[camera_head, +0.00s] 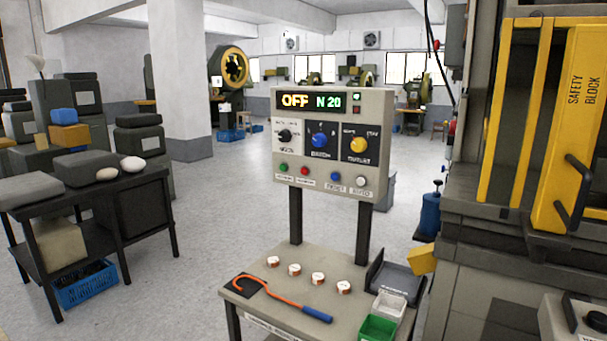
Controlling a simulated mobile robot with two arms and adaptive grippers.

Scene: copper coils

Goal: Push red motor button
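A grey control panel (380,110) stands on two dark posts behind a small table. Its lit display (311,101) reads "OFF" in orange and "N 20" in green. A red button (305,171) sits in the panel's bottom row, between a green button (283,167) and a blue button (335,177). The small label under the red button is too small to read surely. Neither of my grippers shows in the head view, and nothing touches or covers the red button.
A white button (361,181) ends the row, below black, blue and yellow knobs. The small table (262,312) holds an orange hook tool (285,300), several copper coils and bins. A machine with a yellow safety block (570,130) stands right.

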